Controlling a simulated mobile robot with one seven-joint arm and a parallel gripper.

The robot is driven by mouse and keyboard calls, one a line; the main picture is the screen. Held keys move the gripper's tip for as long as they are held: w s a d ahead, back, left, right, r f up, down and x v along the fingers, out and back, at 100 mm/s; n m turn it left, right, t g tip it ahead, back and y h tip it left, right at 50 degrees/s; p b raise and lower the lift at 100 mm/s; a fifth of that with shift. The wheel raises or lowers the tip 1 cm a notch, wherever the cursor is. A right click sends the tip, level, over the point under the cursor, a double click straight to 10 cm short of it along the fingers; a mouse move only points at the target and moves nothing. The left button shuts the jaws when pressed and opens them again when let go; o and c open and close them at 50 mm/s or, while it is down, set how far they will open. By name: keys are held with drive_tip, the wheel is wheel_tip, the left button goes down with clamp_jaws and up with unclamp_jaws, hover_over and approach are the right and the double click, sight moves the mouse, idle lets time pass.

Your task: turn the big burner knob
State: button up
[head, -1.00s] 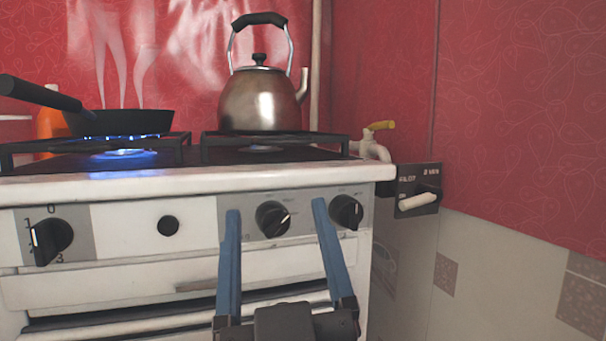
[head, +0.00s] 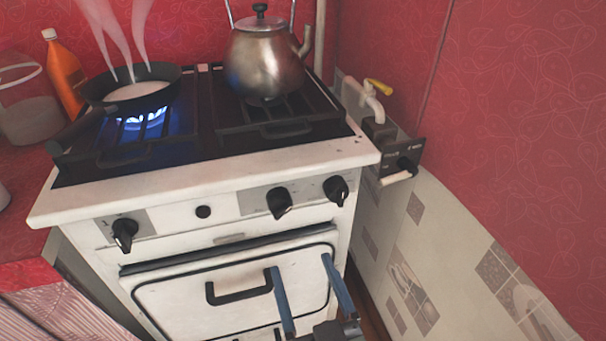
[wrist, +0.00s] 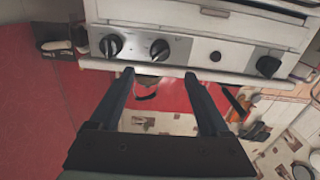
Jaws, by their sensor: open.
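Three black knobs sit on the white stove's front panel: a left knob (head: 124,232), a middle knob (head: 279,202) and a right knob (head: 336,189). I cannot tell for certain which is the big burner knob. My gripper (head: 301,264) is open and empty, its blue fingers in front of the oven door in the head view, below the middle and right knobs. In the wrist view, the picture is upside down; the right knob (wrist: 110,45) and middle knob (wrist: 160,50) lie just beyond my fingertips (wrist: 159,73), the left knob (wrist: 268,66) off to the right.
A pan (head: 135,90) stands over a lit blue flame at the stove's left. A kettle (head: 265,62) stands on the right burner. The oven door handle (head: 238,290) juts out below the knobs.

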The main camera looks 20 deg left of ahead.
sight(283, 214)
drive_tip(key=p+x, duration=0.1)
drive_tip(key=x, duration=0.5)
drive_tip(key=p+x, duration=0.1)
drive_tip(key=x, duration=0.4)
drive_tip(key=shift+w+a+r, duration=0.25)
drive_tip(key=shift+w, duration=0.1)
drive_tip(key=shift+c, duration=0.2)
clamp_jaws()
